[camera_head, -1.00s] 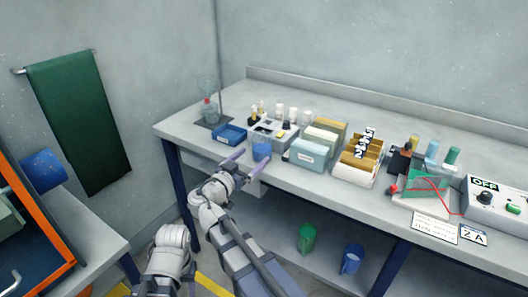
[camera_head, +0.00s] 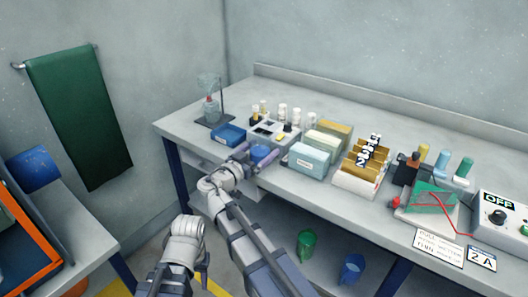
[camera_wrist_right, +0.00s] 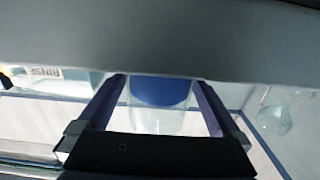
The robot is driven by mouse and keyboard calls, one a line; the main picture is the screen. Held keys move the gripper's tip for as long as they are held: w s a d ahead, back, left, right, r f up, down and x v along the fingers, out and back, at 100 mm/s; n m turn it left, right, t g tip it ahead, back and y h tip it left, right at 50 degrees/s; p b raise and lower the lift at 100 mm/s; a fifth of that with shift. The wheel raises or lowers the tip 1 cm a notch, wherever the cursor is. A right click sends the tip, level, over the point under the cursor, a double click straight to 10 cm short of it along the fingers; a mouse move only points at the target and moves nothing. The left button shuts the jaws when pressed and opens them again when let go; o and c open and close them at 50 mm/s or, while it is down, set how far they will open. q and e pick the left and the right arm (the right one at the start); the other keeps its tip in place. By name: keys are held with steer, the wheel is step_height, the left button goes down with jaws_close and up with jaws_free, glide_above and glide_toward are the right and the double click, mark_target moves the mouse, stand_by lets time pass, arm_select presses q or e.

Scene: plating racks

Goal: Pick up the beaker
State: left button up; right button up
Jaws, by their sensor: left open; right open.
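The beaker (camera_head: 260,153) is clear with blue liquid in it and stands upright near the front edge of the bench. My right gripper (camera_head: 257,154) is open, with one purple-grey finger on each side of the beaker. In the right wrist view the beaker (camera_wrist_right: 160,92) shows between the two spread fingers, with visible gaps; its top is hidden by a grey band across the picture. My left gripper (camera_head: 176,278) is low in the head view, away from the bench, open and empty, only partly seen.
A blue tray (camera_head: 229,134) lies left of the beaker, and a bottle rack (camera_head: 287,131) stands behind it. A stand with a flask (camera_head: 212,108) is at the bench's left end. Green and blue bins sit below.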

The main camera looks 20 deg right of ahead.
steer(key=c, duration=1.3)
steer(key=shift+r, duration=0.1)
step_height(320, 180, up, 10)
steer(key=p, duration=1)
